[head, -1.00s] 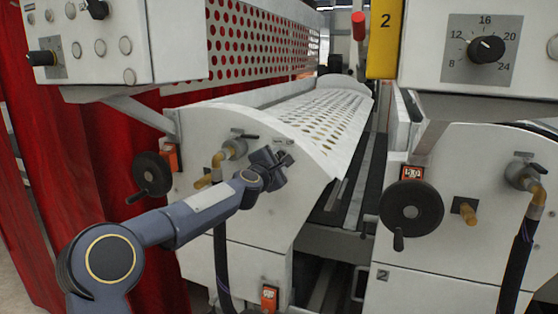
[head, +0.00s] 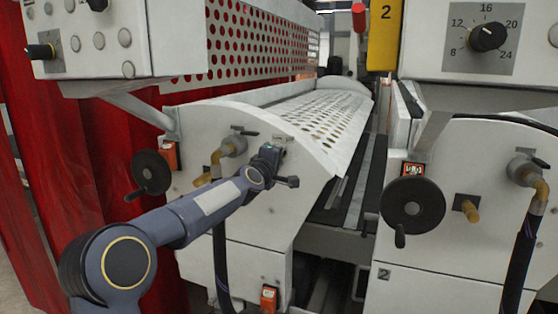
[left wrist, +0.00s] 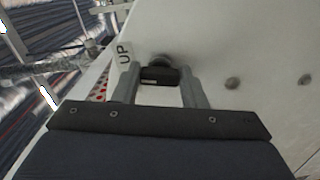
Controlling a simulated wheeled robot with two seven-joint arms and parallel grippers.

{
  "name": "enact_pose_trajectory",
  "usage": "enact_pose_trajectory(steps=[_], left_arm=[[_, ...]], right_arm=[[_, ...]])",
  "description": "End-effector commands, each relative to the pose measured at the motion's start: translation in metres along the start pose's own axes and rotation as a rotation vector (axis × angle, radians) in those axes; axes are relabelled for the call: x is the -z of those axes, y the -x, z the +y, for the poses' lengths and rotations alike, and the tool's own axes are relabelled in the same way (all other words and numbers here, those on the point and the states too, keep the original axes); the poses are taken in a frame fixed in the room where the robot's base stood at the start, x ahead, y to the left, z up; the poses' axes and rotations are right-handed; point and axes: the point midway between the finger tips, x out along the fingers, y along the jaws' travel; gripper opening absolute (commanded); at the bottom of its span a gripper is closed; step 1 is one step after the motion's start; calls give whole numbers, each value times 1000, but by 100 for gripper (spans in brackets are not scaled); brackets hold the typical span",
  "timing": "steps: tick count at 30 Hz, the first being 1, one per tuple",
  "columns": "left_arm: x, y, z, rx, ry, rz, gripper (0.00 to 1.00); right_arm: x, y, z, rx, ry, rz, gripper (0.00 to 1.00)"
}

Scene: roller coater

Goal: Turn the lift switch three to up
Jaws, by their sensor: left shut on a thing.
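The lift switch shows as a black knob (left wrist: 160,77) on the white machine panel in the left wrist view. My right gripper is in neither view.
A black handwheel (head: 151,173) and a brass pipe fitting (head: 231,148) with a black hose stand left of the gripper. A perforated white cover (head: 325,117) is above right. A second unit with a handwheel (head: 412,206) stands to the right.

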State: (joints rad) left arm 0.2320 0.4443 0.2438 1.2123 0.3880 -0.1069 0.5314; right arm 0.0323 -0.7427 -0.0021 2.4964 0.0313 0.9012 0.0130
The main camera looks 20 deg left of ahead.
Motion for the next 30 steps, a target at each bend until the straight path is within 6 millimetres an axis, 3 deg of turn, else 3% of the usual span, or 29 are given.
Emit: enact_pose_trajectory(steps=[12, 30], left_arm=[[-1, 0, -3, 2, -267, -3, 15], [-1, 0, -4, 4, -343, -3, 15]], right_arm=[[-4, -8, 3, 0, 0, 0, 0], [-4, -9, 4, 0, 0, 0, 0]])
